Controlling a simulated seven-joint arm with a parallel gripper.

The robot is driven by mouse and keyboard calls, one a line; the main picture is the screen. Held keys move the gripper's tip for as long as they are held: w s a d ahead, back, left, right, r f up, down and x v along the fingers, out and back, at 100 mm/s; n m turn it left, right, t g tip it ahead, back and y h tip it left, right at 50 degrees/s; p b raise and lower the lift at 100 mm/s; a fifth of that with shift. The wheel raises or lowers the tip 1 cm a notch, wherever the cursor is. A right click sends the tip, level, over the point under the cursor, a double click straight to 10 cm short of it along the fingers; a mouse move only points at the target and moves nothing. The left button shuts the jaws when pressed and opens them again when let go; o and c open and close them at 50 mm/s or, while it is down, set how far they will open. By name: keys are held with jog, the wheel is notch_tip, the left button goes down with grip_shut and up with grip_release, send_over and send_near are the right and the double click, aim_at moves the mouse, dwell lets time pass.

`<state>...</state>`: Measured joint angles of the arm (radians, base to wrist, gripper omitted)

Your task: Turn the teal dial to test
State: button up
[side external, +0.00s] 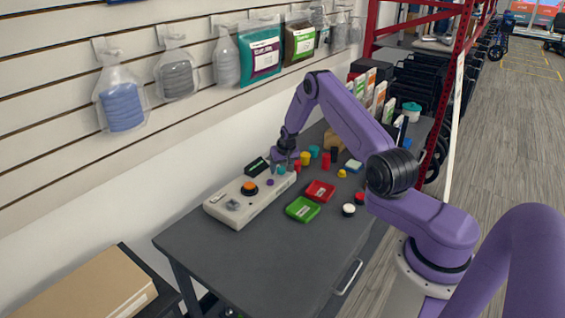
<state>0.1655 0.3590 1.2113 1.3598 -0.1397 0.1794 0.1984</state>
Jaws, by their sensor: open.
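A long white control panel (238,211) lies on the dark table. It carries an orange round button (249,188), a small grey part (233,204), a small purple knob (270,183) and a teal dial (281,170) near its far end. My gripper (285,165) is at the teal dial, pointing down over it. The finger gap and any contact are too small to make out, but the jaws are open. The dial's pointer and the test mark cannot be read.
A green tray (302,209) and a red tray (320,191) lie right of the panel. Several small coloured blocks and cylinders, including a red cylinder (326,161), stand behind them. A black-and-green box (257,166) is beside the panel. The table's (262,268) near part is clear.

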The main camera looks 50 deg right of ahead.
jog(key=v, duration=1.7)
jog(key=shift+r, duration=0.25)
jog(key=a+r+n+y, duration=0.1)
jog(key=a+r+n, duration=0.1)
jog(key=a, duration=0.6)
jog(key=a+r+n+y, duration=0.1)
jog(key=a+r+n, duration=0.15)
jog(key=a, duration=0.45)
jog(key=s+a+r+n+g+y, duration=0.1)
jog(key=s+a+r+n, duration=0.3)
jog(key=s+a, duration=0.55)
jog(key=s+a+r+n+g, duration=0.2)
jog(key=s+a+n, duration=0.5)
jog(key=s, duration=0.6)
jog(key=s+d+n, duration=0.1)
jog(key=s+n, duration=0.3)
jog(key=s, duration=1)
jog(key=shift+g, duration=0.3)
